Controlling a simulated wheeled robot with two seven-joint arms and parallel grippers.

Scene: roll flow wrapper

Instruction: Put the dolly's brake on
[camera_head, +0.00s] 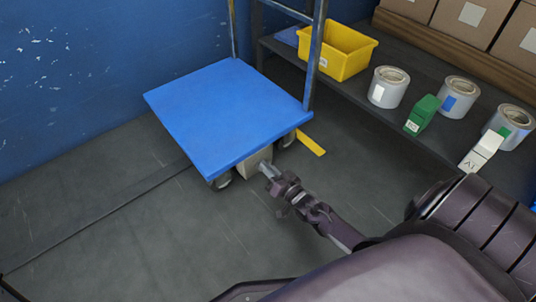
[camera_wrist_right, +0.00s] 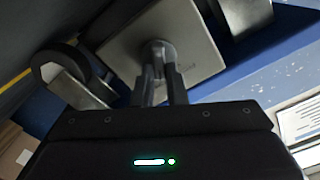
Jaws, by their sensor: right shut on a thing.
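The dolly (camera_head: 225,110) has a flat blue deck, an upright frame at its back and casters below. A beige box (camera_head: 255,157) sits under the deck's front edge. In the right wrist view its pale plate (camera_wrist_right: 195,62) carries a round grey knob (camera_wrist_right: 158,50). My right gripper (camera_head: 267,170) reaches to this box from the front. In the wrist view the right gripper (camera_wrist_right: 160,88) is shut on the knob. Part of the knob is hidden between the fingers. My left gripper is out of view.
A caster (camera_wrist_right: 70,75) is beside the plate. A yellow strip (camera_head: 311,142) lies right of the dolly. A low shelf (camera_head: 350,95) along the right holds a yellow bin (camera_head: 340,52), several cans and small boxes. A blue wall stands behind; floor at left is clear.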

